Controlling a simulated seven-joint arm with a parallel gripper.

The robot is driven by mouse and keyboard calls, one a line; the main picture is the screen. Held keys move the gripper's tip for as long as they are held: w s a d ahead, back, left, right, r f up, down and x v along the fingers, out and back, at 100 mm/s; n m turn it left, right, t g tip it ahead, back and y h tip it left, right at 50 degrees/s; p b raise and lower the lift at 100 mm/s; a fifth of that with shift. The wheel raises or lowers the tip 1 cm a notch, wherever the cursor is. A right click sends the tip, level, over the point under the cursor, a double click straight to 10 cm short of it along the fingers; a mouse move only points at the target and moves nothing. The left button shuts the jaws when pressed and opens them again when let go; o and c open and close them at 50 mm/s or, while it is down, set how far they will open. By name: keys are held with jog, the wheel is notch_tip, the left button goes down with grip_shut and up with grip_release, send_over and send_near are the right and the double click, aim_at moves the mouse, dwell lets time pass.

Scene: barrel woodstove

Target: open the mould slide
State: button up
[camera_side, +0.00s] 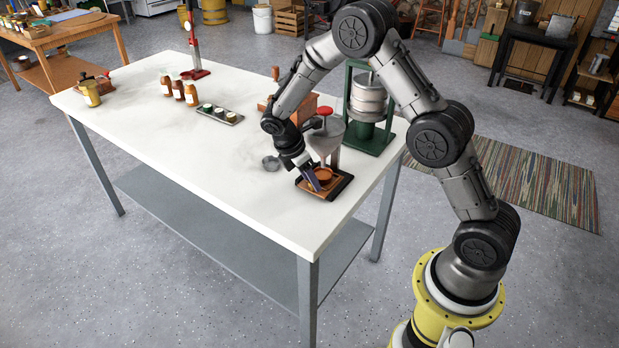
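My gripper (314,179) points down at the right front part of the white table. It is at a small dark tray (338,189) with a brown inside and a round orange-brown piece (323,174). This looks like the mould with its slide, but I cannot tell which part is the slide. The fingers look bluish and overlap the tray's left part in this view. They are too small to show whether they touch it, or whether they are open or shut. The gripper hides part of the tray.
A grey funnel-shaped device with a red top (325,111) stands right behind the tray. A green-framed press (369,110) is behind it at the right. A small metal ring (271,163) lies to the left. Amber bottles (178,90) and a jar tray (219,114) stand further left. The front left tabletop is clear.

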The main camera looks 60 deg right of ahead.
grip_shut()
dwell(1.2)
